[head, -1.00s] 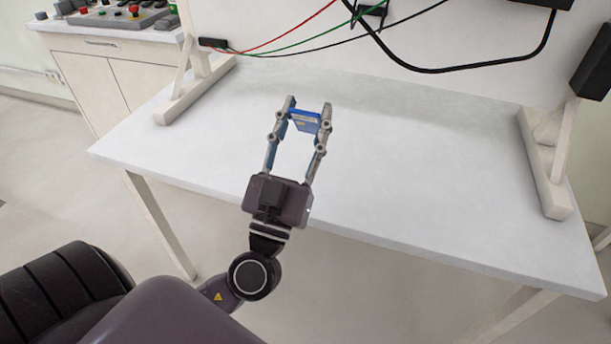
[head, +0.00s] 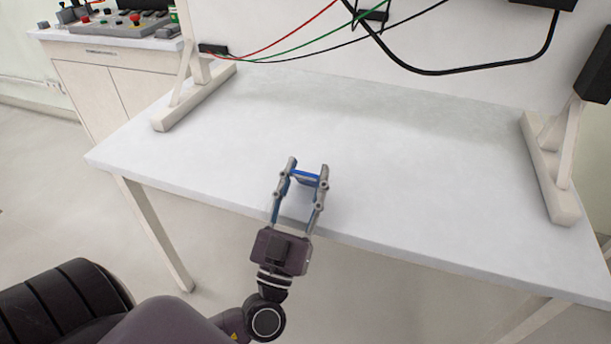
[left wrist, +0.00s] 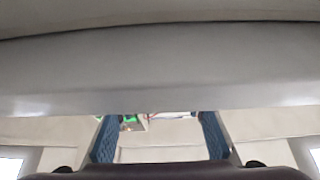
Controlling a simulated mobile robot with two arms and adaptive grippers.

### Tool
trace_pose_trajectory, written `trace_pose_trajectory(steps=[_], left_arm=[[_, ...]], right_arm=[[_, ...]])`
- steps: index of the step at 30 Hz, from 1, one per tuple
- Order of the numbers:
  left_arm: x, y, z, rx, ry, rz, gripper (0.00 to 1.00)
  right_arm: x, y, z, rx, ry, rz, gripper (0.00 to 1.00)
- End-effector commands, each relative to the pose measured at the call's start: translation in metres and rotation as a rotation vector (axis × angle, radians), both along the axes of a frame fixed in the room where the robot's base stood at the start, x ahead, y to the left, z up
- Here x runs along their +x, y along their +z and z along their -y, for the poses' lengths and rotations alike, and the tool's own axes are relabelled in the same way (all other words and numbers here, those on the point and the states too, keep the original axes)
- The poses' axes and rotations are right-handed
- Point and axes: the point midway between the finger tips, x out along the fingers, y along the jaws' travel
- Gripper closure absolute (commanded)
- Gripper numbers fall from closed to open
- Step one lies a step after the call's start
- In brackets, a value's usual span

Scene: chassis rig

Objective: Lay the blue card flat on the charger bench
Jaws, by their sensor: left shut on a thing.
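The blue card (head: 306,180) is between the fingertips of my left gripper (head: 308,172), which is shut on it. In the head view the card shows mostly as a thin blue strip, seen nearly edge-on. The gripper is at the front edge of the white charger bench (head: 400,170), with its fingertips over the bench top's front part. I cannot tell the card's height above the top. In the left wrist view the blue-padded fingers (left wrist: 160,125) show, but a pale slab hides their tips and the card. My right gripper is not in view.
The bench top is bare between two white support feet, left (head: 195,97) and right (head: 550,180). A panel with a black cable (head: 450,70) and red, green and black wires stands at the back. A cabinet with a control box (head: 125,22) stands at the far left.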

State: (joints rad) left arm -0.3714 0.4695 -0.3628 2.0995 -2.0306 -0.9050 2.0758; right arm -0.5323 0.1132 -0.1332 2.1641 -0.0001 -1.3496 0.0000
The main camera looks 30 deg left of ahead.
Motion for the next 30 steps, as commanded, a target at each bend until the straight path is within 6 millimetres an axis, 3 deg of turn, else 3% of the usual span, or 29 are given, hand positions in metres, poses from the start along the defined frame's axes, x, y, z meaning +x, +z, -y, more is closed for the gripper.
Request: trace_pose_trajectory(steps=[11,12,16,28,30], left_arm=[[0.000,-0.002,0.000,0.001,0.001,0.000,0.75],[0.000,-0.001,0.000,0.001,0.001,-0.001,0.59],[0.000,-0.001,0.000,0.001,0.001,0.000,0.45],[0.000,0.001,0.000,0.001,0.001,0.000,0.45],[-0.002,-0.002,0.001,0.001,0.000,-0.002,0.45]], right_arm=[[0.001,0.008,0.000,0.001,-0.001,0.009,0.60],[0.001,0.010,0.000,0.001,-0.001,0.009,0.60],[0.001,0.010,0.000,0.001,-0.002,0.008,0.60],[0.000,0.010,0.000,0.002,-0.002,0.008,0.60],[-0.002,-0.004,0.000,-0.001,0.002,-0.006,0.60]])
